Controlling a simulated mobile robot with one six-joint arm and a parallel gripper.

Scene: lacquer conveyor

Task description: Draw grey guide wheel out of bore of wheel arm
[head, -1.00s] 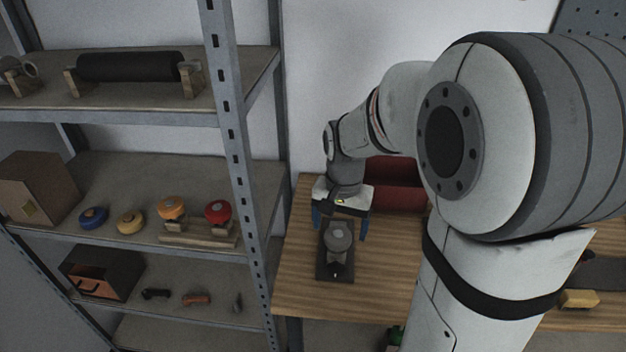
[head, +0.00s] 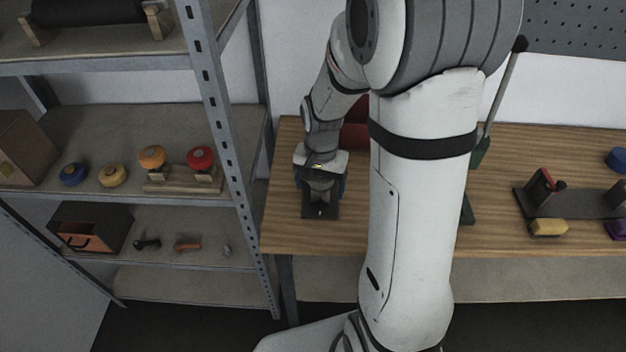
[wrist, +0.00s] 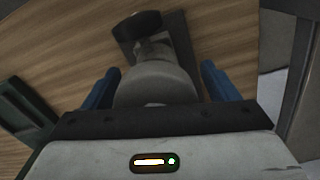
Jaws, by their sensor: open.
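The grey guide wheel (wrist: 155,85) shows in the wrist view as a broad grey round body between my two blue fingers. In the head view the wheel (head: 320,184) is mostly hidden under my gripper (head: 320,188). My gripper (wrist: 160,78) is open, with one finger on each side of the wheel and a visible gap on both sides. The wheel arm (wrist: 151,47) seems to be the narrower grey part beyond the wheel, above a dark base plate (wrist: 182,42). The plate (head: 320,211) lies on the wooden bench. The bore is hidden.
A black rounded part (wrist: 136,25) stands beyond the wheel. A green object (wrist: 22,108) lies left in the wrist view. A red bin (head: 354,136) is behind my gripper. A metal shelf (head: 215,110) stands close on the left. Bench in front of the plate is clear.

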